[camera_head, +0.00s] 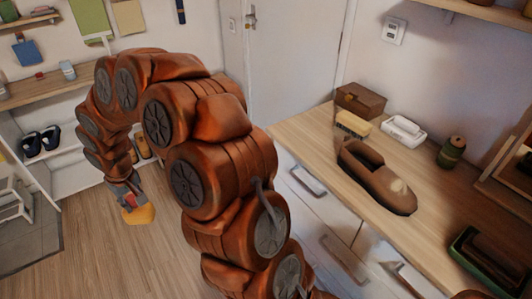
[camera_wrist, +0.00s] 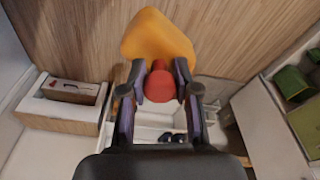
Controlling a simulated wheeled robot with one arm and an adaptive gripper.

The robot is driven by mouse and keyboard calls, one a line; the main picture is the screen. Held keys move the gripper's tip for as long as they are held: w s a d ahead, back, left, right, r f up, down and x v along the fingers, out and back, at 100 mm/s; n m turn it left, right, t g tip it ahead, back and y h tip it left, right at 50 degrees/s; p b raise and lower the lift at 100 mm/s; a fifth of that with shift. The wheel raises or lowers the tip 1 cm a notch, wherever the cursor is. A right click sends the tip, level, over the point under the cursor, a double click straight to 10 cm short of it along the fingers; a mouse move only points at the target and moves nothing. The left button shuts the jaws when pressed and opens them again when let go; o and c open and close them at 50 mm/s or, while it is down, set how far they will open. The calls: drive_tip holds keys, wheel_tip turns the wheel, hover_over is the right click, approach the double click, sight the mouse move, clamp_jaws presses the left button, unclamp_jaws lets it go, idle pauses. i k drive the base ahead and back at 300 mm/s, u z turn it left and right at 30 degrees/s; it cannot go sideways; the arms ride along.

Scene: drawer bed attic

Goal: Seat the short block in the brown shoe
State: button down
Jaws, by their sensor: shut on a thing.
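The brown shoe (camera_head: 384,183) lies on the wooden top of the white drawer unit, its rounded toe toward the front right and its opening toward the back left. My gripper (camera_head: 130,196) is far to the left of it, low over the floor. It is shut on the red knob (camera_wrist: 160,86) of an orange-yellow block (camera_wrist: 155,36), which hangs below the fingers and also shows in the head view (camera_head: 138,215). The wrist view shows one finger on each side of the red knob. I see no second block to compare its length with.
On the drawer top (camera_head: 325,135) are a brown box (camera_head: 361,99), a brush (camera_head: 353,123), a white object (camera_head: 403,131), a green jar (camera_head: 451,152) and a green tray (camera_head: 463,268). A shelf unit (camera_head: 75,93) with black shoes (camera_head: 40,141) stands at the left. Wooden floor (camera_head: 95,250) is open below the gripper.

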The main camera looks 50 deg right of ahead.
sight(393, 191)
drive_tip(key=u, duration=0.6)
drive_tip(key=i, duration=1.7)
drive_tip(key=z, duration=3.55)
